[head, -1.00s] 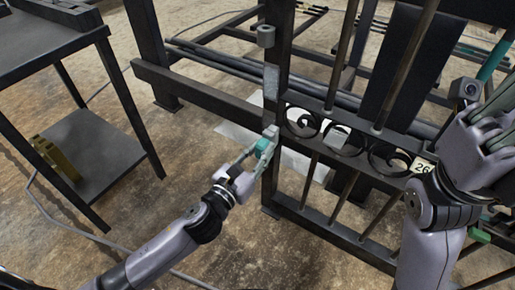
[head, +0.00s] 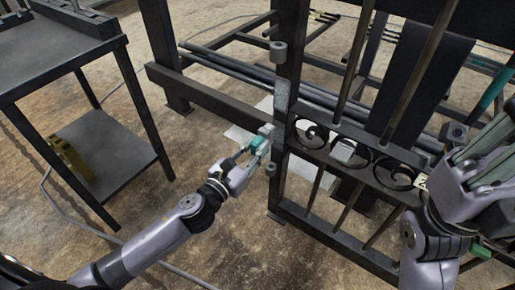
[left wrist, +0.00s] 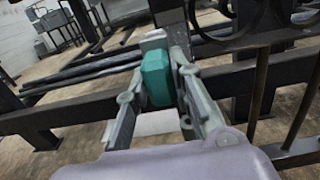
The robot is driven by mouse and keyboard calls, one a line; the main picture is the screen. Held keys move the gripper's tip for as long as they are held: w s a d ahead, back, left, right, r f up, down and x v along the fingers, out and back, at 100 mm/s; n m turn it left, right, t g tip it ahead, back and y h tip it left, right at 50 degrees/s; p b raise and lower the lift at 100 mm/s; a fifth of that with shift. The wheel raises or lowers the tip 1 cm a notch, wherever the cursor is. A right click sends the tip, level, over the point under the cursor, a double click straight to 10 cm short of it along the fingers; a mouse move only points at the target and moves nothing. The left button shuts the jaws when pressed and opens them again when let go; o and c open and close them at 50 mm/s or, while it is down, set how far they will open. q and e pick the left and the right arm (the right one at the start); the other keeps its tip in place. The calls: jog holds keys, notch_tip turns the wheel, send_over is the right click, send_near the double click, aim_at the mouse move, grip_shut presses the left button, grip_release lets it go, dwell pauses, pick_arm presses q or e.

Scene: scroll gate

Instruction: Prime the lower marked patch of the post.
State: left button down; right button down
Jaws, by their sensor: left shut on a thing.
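The dark gate post (head: 290,60) stands upright in the middle of the head view. A light grey patch (head: 281,95) shows on its face, below a round hinge knuckle (head: 278,52). The post face lower down, beside the tool, is partly covered, so a second patch is hard to make out. My left gripper (head: 259,146) is shut on a teal-handled tool (head: 254,140) with a grey head, just left of the post; contact cannot be told. The teal handle also shows between the fingers in the left wrist view (left wrist: 157,80). My right gripper (head: 488,135) is at the right edge, its fingertips unclear.
The gate's scrollwork (head: 345,152) and bars extend right of the post. A low dark rail (head: 215,100) runs left from it. A dark trolley (head: 60,60) with a brass-coloured piece (head: 70,160) on its lower shelf stands at the left. Open floor lies between.

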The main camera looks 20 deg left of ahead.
pick_arm(q)
jog(key=d, duration=0.1)
jog(key=s+d, duration=0.1)
jog(key=d, duration=0.2)
jog(key=shift+s+p, duration=0.35)
jog(key=shift+p, duration=0.05)
jog(key=v, duration=0.6)
jog(key=shift+b, duration=0.45)
jog(key=shift+a, duration=0.15)
jog(key=shift+b+v, duration=0.5)
jog(key=shift+v, duration=1)
